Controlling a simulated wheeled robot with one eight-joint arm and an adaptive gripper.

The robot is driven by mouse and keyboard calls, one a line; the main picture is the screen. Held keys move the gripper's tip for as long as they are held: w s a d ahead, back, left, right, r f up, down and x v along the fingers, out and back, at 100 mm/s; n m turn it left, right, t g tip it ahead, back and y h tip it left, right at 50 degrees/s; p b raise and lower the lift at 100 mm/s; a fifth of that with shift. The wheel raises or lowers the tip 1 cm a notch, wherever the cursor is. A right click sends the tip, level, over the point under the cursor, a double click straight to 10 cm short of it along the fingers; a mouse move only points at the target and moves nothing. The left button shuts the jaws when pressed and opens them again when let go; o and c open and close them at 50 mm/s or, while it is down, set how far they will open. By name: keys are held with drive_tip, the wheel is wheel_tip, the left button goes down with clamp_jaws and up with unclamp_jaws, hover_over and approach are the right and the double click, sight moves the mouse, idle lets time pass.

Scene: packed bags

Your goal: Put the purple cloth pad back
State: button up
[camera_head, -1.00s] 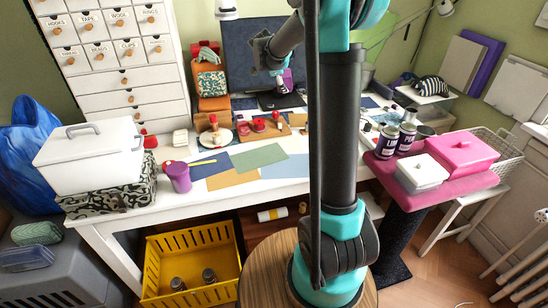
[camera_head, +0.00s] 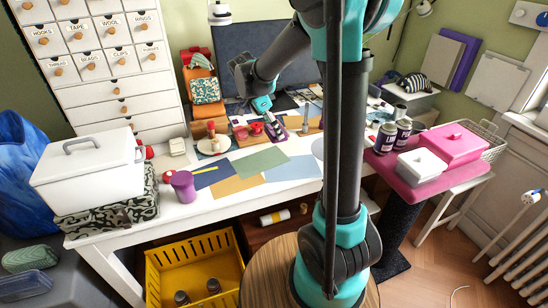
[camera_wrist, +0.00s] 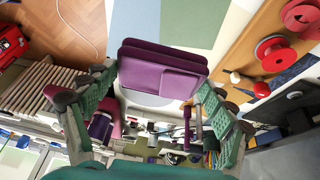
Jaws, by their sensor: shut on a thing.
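The purple cloth pad (camera_wrist: 163,70) is held between the two green fingers of my gripper (camera_wrist: 160,88) in the wrist view. It looks like a stack of flat layers with a smaller piece on its face. Fingers press on its left and right sides. In the head view my gripper (camera_head: 263,105) hangs over the back half of the white table, near the red spools. My arm hides part of the table to the right.
Red spools (camera_head: 257,128) sit on a wooden board. Coloured sheets (camera_head: 262,160) lie at the table's middle. A purple cup (camera_head: 184,186) stands at left front. Cans (camera_head: 386,138) and a pink box (camera_head: 453,145) stand on the pink surface at right. A yellow crate (camera_head: 195,265) is below.

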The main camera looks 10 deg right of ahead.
wheel_tip(320, 180, down, 13)
drive_tip(key=shift+f, duration=0.1)
idle(0.4)
drive_tip(key=o, duration=0.9)
drive_tip(key=v, duration=1.2)
drive_tip(key=s+d+f+n+t+y, duration=0.2)
drive_tip(key=s+d+f+n, duration=0.1)
drive_tip(key=s+n, duration=0.4)
drive_tip(key=s+d+f+n+t+y, duration=0.1)
drive_tip(key=s+d+n, duration=0.5)
drive_tip(key=s, duration=0.8)
wheel_tip(320, 180, down, 2)
drive_tip(key=n+y, duration=0.1)
drive_tip(key=n, duration=0.1)
drive_tip(key=shift+s+n+t, duration=0.3)
drive_tip(key=shift+t, duration=0.1)
drive_tip(key=shift+d+f, duration=0.1)
drive_tip(key=shift+d, duration=0.05)
